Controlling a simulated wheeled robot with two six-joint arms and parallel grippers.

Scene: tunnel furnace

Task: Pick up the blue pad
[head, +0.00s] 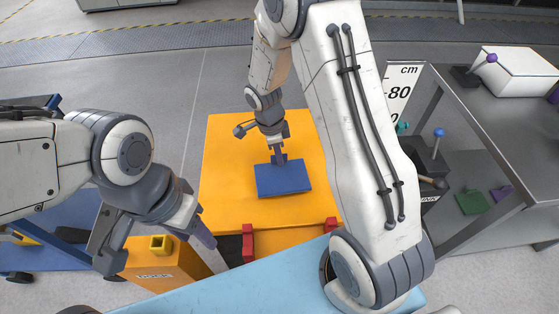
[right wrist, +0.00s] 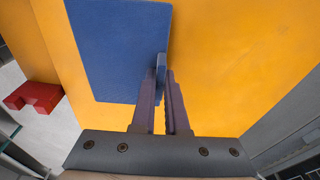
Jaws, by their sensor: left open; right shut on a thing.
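The blue pad (head: 283,181) is a flat square plate with a small upright blue tab, lying on or just above an orange surface (head: 222,146) in the head view; I cannot tell whether it touches. In the right wrist view the pad (right wrist: 115,45) fills the upper left. My right gripper (head: 278,158) is above the pad, shut on its tab; the fingers (right wrist: 161,90) pinch the tab in the right wrist view. My left gripper (head: 150,262) is open and empty at the lower left, beside an orange box, apart from the pad.
An orange box (head: 155,272) with a yellow square piece (head: 160,243) stands at lower left. Red blocks (head: 248,243) sit at the orange surface's near edge. A grey table (head: 500,115) with a white box (head: 515,72) is at right, with green (head: 472,202) and purple pads below.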

